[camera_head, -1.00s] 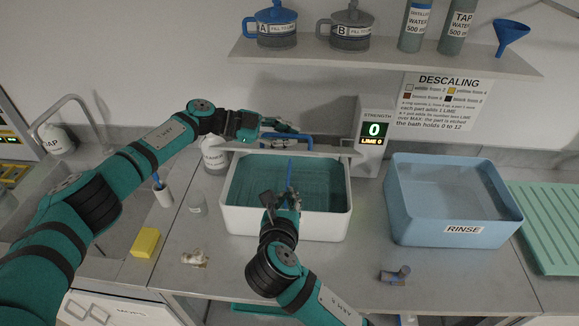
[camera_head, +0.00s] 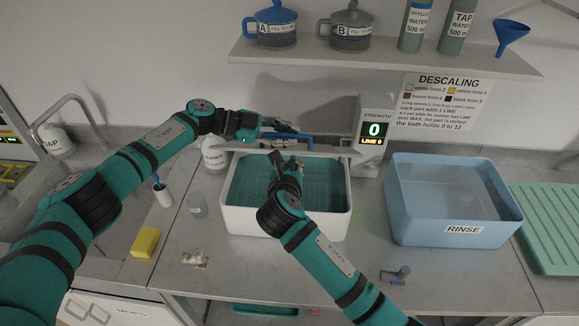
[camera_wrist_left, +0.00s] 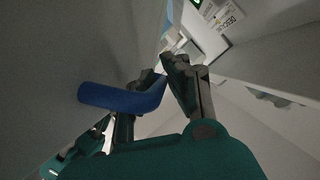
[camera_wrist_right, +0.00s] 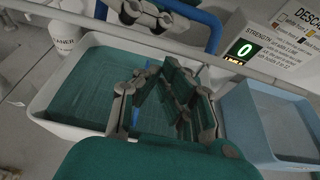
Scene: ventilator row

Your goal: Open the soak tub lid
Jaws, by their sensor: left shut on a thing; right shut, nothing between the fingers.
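The soak tub (camera_head: 285,224) is a white box with teal inside. Its lid (camera_head: 335,150) is raised at the back, seen nearly edge-on. The lid's blue handle (camera_head: 293,141) also shows in the left wrist view (camera_wrist_left: 120,97) and the right wrist view (camera_wrist_right: 212,30). My left gripper (camera_head: 283,127) is shut on the handle behind the tub. My right gripper (camera_head: 290,163) is shut and empty over the tub opening, in front of the lid edge. A narrow blue piece (camera_wrist_right: 136,115) shows beside its fingers; I cannot tell what it is.
The strength display box (camera_head: 373,135) stands right of the lid, reading 0. The blue rinse tub (camera_head: 440,231) is farther right. A white canister (camera_head: 213,155) stands left of the lid, a yellow sponge (camera_head: 145,242) at front left. A shelf (camera_head: 380,60) hangs above.

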